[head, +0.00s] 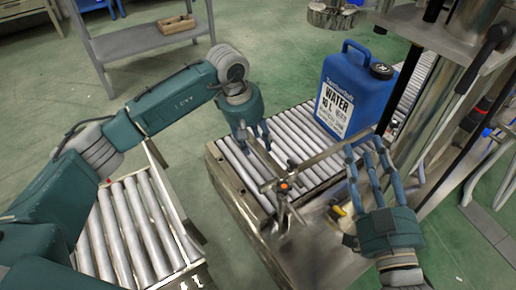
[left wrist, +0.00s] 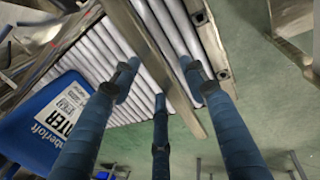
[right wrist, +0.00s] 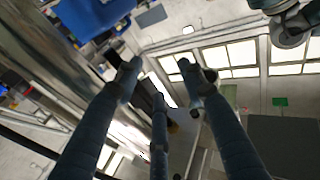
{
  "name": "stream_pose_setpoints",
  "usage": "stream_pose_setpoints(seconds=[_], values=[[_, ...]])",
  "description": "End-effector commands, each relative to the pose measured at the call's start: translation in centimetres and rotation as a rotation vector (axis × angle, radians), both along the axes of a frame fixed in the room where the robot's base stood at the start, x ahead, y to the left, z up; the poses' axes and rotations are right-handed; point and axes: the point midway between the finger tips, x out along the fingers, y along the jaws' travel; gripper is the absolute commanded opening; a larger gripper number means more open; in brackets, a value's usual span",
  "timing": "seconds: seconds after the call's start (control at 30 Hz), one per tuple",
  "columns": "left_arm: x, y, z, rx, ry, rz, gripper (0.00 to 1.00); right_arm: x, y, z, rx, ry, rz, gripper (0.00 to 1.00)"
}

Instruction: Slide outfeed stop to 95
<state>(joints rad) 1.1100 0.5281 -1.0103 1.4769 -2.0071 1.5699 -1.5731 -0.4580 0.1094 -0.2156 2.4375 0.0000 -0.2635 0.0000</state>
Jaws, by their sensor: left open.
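A metal cross bar (head: 325,156) with an orange knob (head: 284,186) lies over the near end of the outfeed rollers (head: 285,140); I take it for the outfeed stop. No scale reading is legible. My left gripper (head: 254,142) is open, fingers pointing down, at the bar's left over the rollers.
A blue water jug (head: 354,92) stands upright on the rollers behind the bar. A metal column machine (head: 445,110) rises at the right. A separate roller conveyor (head: 130,225) is at the lower left, with a floor gap between. A grey shelf (head: 150,38) stands at the back left.

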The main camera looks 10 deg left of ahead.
Motion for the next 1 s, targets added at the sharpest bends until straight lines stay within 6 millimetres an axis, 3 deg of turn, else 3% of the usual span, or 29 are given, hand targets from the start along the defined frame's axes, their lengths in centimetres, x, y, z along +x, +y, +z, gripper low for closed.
stream_pose_setpoints(seconds=[0.6, 1.0], values=[[0.0, -0.1, -3.1, 0.011, 0.017, 0.003, 0.44, -2.0, 0.4, 6.9, 0.087, -0.318, 0.019, 0.4], [0.4, -0.4, -3.4, 0.005, 0.007, 0.002, 0.44, -3.7, 0.3, 9.8, 0.126, -0.455, 0.027, 0.4]])
